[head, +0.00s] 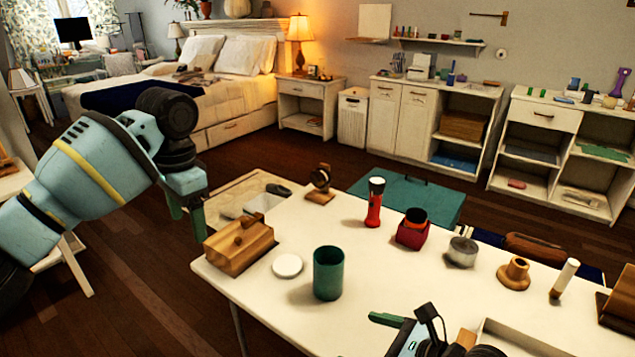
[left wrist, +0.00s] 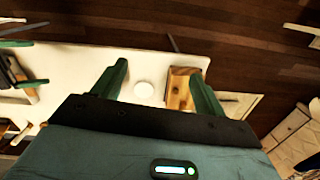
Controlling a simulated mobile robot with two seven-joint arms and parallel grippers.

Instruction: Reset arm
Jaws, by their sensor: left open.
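My left gripper (head: 188,224) hangs at the left end of the white table (head: 300,225), beside a wooden box (head: 240,245). Its green fingers are apart with nothing between them; they also show in the left wrist view (left wrist: 158,78). In that view the wooden box (left wrist: 180,88) and a round white lid (left wrist: 144,90) lie beyond the fingers. My left arm reaches in from the left. My right gripper (head: 388,321) is partly in view at the bottom edge, over the table's near side; its jaw gap is not clear.
On the table stand a green cup (head: 328,272), a red flashlight (head: 375,202), a red box (head: 412,230), a metal tin (head: 462,252) and a wooden holder (head: 514,272). A bed (head: 235,95) and cabinets (head: 412,120) stand behind. Dark wood floor (head: 130,300) is open at left.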

